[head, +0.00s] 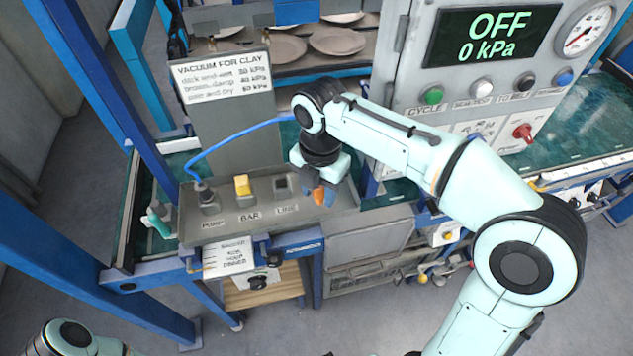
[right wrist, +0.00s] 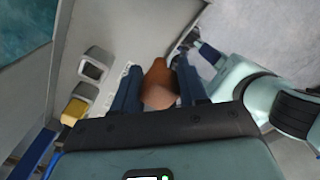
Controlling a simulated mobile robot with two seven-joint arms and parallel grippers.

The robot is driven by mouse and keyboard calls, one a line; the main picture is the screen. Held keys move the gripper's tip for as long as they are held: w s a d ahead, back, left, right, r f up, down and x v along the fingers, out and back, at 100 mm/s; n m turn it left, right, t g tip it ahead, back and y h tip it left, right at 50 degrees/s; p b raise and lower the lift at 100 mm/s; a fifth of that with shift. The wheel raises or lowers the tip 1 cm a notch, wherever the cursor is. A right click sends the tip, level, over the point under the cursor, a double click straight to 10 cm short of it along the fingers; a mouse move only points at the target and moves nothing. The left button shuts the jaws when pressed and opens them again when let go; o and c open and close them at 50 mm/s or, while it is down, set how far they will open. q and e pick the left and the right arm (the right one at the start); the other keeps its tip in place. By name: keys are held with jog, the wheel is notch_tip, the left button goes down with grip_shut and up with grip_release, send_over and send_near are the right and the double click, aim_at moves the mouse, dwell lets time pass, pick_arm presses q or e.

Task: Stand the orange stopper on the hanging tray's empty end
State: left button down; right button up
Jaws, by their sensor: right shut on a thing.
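My right gripper (head: 323,190) is shut on the orange stopper (head: 323,194), over the right end of the grey hanging tray (head: 268,228). In the right wrist view the stopper (right wrist: 158,84) sits between the two dark blue fingers (right wrist: 157,72), with the tray's grey surface (right wrist: 128,30) to its left. Whether the stopper touches the tray is unclear. The tray is labelled PUMP, BAR and LINE from left to right. My left gripper is outside the head view; only part of my left arm shows at lower left.
A blue hose runs to the plug (head: 206,198) at PUMP. A yellow block (head: 242,185) stands at BAR and a grey square socket (head: 282,186) at LINE. The control panel (head: 480,85) reads OFF, 0 kPa. Blue posts (head: 95,95) stand at left.

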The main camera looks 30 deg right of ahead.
aim_at(317, 190)
jog(key=shift+w+d, duration=0.25)
jog(key=shift+w, duration=0.8)
jog(key=shift+w+f+p, duration=0.1)
jog(key=shift+w+p, duration=0.2)
notch_tip(317, 190, down, 3)
jog(key=shift+f+b, duration=0.1)
jog(key=shift+b, duration=0.25)
jog(key=shift+f, duration=0.1)
jog(key=shift+s, duration=0.1)
jog(key=shift+f, duration=0.15)
jog(key=o, duration=1)
